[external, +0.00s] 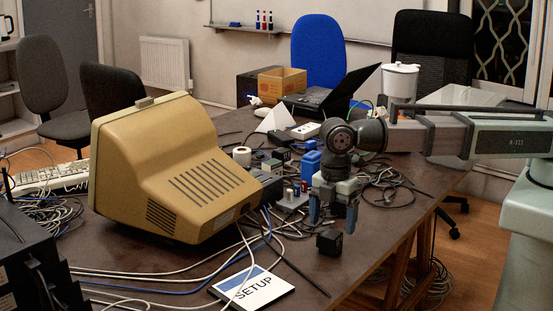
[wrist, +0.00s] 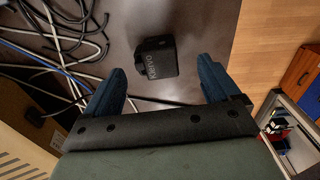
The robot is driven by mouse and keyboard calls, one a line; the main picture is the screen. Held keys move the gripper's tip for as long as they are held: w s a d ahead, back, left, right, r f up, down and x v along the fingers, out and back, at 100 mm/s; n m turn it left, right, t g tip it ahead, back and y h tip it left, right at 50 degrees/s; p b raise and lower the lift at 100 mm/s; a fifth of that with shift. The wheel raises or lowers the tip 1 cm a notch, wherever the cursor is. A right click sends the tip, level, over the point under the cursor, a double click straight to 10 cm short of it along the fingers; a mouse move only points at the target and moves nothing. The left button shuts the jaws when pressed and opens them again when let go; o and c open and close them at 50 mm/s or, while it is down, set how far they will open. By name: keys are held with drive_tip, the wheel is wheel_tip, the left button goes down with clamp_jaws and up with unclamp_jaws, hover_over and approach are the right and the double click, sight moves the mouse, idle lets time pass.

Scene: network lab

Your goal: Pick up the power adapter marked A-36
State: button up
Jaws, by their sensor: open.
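A small black block like a power adapter (external: 329,241) lies on the table near its front edge. It also shows in the wrist view (wrist: 157,60), with pale lettering that I cannot read surely as A-36. My gripper (external: 333,220) points down with its blue fingers spread and empty. It hangs above the table, over or close to the black block. In the wrist view the block appears between and slightly beyond the two fingertips (wrist: 160,68), apart from both. Several other small dark boxes (external: 283,155) stand farther back; their markings are too small to read.
A beige monitor (external: 175,170) stands left of my gripper. Loose cables (external: 190,278) run across the table's front left, near a SETUP sign (external: 252,289). A blue object (external: 311,161) and a coil of black cable (external: 390,185) lie behind. The table edge is close to the block.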

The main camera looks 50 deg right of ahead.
sight(329, 232)
drive_tip(key=shift+w+a+f, duration=0.1)
drive_tip(key=shift+w+f, duration=0.05)
drive_tip(key=shift+f, duration=1.25)
drive_tip(key=shift+w+a+f, duration=0.1)
drive_tip(key=shift+f, duration=1.25)
drive_tip(key=c, duration=1.2)
drive_tip(key=shift+o, duration=0.2)
drive_tip(key=shift+r, duration=0.15)
